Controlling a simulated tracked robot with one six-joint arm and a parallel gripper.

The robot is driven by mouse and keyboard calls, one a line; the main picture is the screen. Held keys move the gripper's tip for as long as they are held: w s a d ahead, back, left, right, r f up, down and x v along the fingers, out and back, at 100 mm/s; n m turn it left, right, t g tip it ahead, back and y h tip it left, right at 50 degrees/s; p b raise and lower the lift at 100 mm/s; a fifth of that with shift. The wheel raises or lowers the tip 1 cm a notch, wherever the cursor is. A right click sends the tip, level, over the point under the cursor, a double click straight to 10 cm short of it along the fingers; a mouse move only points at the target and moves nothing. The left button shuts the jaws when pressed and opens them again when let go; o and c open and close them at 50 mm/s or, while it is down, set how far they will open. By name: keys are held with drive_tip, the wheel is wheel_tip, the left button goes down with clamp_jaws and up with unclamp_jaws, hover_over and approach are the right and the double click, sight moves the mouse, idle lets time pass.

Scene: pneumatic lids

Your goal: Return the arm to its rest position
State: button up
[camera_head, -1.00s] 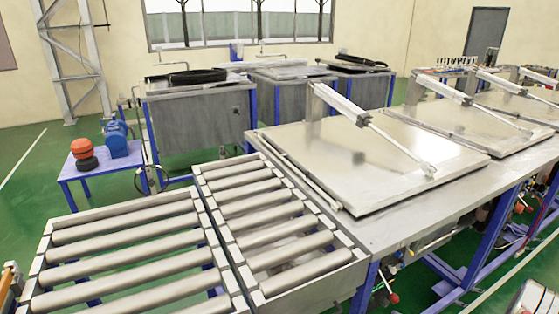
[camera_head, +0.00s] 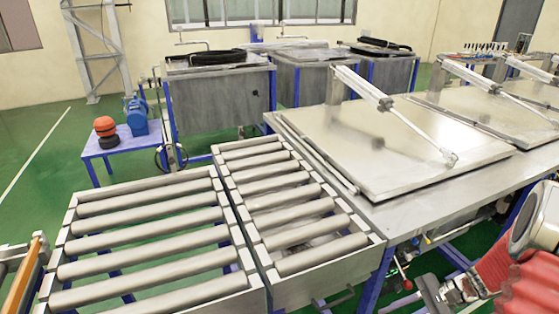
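My arm (camera_head: 528,285) enters at the lower right corner, with a grey rounded joint and a red ribbed sleeve. At its left end is a grey metal part that seems to be my gripper (camera_head: 445,294), low in front of the steel table. It is cut by the bottom edge, and its fingers cannot be made out clearly. I see nothing held in it.
A steel table with a closed flat lid (camera_head: 395,145) and its pneumatic cylinder (camera_head: 362,85) stands right of centre. Roller conveyors (camera_head: 150,245) fill the lower left. Grey tanks (camera_head: 220,98) and a small blue table (camera_head: 115,147) stand behind. Green floor is free at left.

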drive_tip(key=s+a+r+n+t+h, duration=0.1)
drive_tip(key=s+a+r+n+h, duration=0.2)
drive_tip(key=r, duration=0.6)
drive_tip(key=s+a+r+n+t+h, duration=0.2)
drive_tip(key=s+a+r+n+h, duration=0.1)
drive_tip(key=a+r+n, duration=0.3)
drive_tip(key=s+a+r+n+t+h, duration=0.2)
drive_tip(key=s+a+r+n, duration=0.3)
drive_tip(key=r, duration=0.6)
drive_tip(key=shift+a+r+h, duration=0.3)
drive_tip(key=shift+h, duration=0.6)
drive_tip(key=shift+s, duration=0.15)
